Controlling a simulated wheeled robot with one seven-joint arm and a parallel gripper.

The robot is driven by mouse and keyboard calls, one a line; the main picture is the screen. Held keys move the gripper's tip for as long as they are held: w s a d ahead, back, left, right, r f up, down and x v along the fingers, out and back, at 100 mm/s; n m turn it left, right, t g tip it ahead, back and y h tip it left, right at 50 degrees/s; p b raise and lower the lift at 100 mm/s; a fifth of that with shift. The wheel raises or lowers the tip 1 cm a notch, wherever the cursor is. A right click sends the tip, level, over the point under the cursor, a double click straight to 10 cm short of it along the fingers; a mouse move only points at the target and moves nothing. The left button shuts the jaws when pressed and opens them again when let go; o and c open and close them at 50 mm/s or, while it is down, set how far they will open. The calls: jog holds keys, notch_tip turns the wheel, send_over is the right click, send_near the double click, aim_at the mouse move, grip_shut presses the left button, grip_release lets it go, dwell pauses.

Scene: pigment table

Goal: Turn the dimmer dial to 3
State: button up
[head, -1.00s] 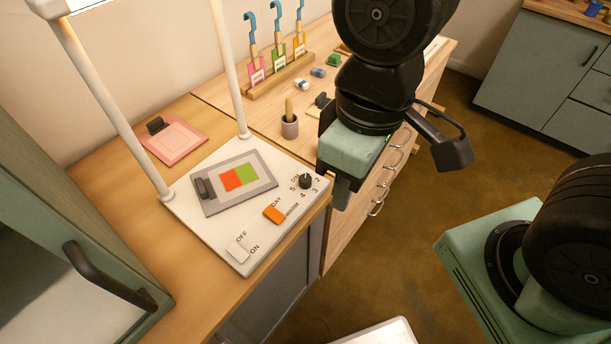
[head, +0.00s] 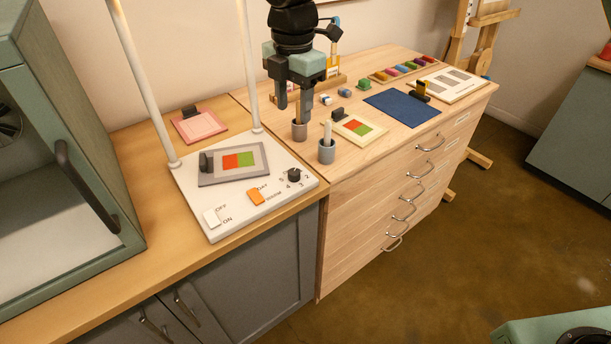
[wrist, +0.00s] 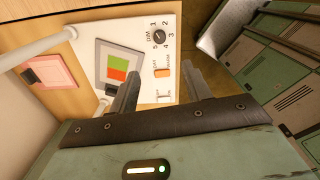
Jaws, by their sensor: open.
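The dimmer dial (head: 294,175) is a small black knob at the right corner of a white panel (head: 220,220), with numbers printed around it. It also shows in the wrist view (wrist: 159,37), where the numbers 1 to 5 ring it. Which number it points at is too small to tell. My gripper (head: 293,112) points down, open and empty, in front of the wall above the wooden cabinet. In the head view it appears above and behind the dial, not touching it. In the wrist view its fingers (wrist: 163,78) are spread below the dial.
An orange DAY switch (head: 256,196) and a white OFF/ON switch (head: 212,218) sit near the dial. White posts (head: 249,70) rise from the panel. A grey frame (head: 205,180) with a red and green card lies on it. Cups (head: 326,152) stand to the right.

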aim_at(294, 171)
notch_tip(294, 171, down, 17)
jog(key=p, duration=0.2)
jog(key=shift+w+a+p, duration=0.15)
jog(key=shift+p, duration=0.2)
jog(key=c, duration=1)
